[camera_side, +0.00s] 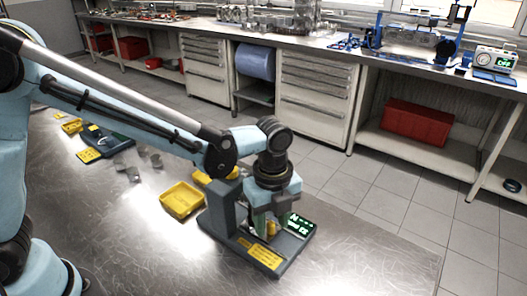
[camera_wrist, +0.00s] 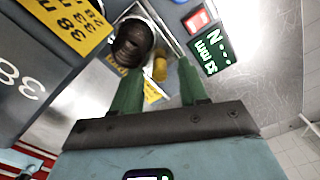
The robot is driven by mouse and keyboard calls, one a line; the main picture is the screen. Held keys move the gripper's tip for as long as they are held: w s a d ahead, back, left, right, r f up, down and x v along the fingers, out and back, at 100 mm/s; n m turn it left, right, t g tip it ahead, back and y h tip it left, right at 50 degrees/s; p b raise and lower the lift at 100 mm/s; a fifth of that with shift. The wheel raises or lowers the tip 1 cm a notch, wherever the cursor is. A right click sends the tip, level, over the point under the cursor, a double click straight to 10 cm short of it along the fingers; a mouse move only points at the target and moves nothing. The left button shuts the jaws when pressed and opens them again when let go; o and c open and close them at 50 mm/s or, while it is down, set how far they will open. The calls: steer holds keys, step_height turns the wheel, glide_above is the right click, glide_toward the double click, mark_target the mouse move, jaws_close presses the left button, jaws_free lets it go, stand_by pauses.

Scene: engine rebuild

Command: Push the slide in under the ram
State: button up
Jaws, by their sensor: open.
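The press is a dark grey stand with a tall column (camera_side: 223,205) and a flat base (camera_side: 238,240) on the metal bench. In the wrist view a dark, ribbed round ram (camera_wrist: 133,42) shows at the left fingertip. A small yellow cylinder (camera_wrist: 160,69) stands beside it, between the fingertips in the picture; it also shows in the side view (camera_side: 272,228). The slide is mostly hidden by my fingers; a pale metal edge (camera_wrist: 172,35) behind the cylinder may be part of it. My gripper (camera_side: 270,228) is open, with green fingers pointing down over the base. Contact cannot be told.
A lit green display (camera_side: 299,225) is at the base's right side. A yellow label (camera_side: 259,252) lies on its front. A yellow tray (camera_side: 182,199) stands to the left of the press. The bench is clear in front and to the right.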

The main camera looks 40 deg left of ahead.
step_height(320, 180, up, 12)
steer(key=shift+f, duration=0.25)
stand_by(0.5)
steer(key=n+y, duration=0.4)
steer(key=n, duration=0.3)
glide_toward(272, 223)
steer(key=shift+g, duration=0.3)
steer(key=x, duration=0.9)
steer(key=shift+w+f, duration=0.2)
steer(key=shift+w, duration=0.05)
steer(key=shift+y, duration=0.3)
jaws_close()
